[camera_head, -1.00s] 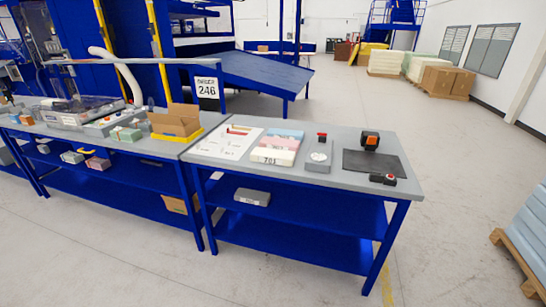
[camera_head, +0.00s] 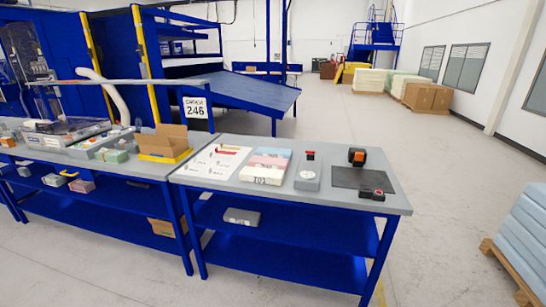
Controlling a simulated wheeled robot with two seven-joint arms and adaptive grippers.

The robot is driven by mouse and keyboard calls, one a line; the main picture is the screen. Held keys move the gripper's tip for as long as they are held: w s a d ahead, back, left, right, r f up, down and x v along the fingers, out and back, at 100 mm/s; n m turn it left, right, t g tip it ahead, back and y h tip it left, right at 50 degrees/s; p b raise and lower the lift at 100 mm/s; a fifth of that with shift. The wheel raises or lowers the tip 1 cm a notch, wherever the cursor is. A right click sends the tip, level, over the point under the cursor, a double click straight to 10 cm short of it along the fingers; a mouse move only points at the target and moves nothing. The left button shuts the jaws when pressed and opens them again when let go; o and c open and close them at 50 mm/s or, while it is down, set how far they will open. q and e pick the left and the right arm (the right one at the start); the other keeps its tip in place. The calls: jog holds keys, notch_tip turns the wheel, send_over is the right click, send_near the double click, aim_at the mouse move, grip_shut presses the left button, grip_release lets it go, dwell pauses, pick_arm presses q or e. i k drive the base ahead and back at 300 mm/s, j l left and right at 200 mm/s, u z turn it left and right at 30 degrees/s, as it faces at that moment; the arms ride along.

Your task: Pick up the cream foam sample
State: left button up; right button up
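The cream foam sample (camera_head: 261,177) is a pale block with dark markings on its front face. It lies on the grey top of the blue workbench (camera_head: 232,181), at the near end of a row of foam samples. A pink foam sample (camera_head: 267,163) and a light blue foam sample (camera_head: 274,152) lie just behind it. Neither of my grippers is in view.
A white sheet (camera_head: 215,161) lies left of the foams. A grey device with a red button (camera_head: 308,173) stands to their right. Open floor surrounds the bench's right side.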

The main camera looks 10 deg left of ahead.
aim_at(275, 176)
jog(key=i+j+z, duration=0.25)
jog(key=j+z, duration=0.25)
jog(key=j, duration=1.35)
jog(key=j+z, duration=0.45)
jog(key=j, duration=1.4)
jog(key=k, duration=0.05)
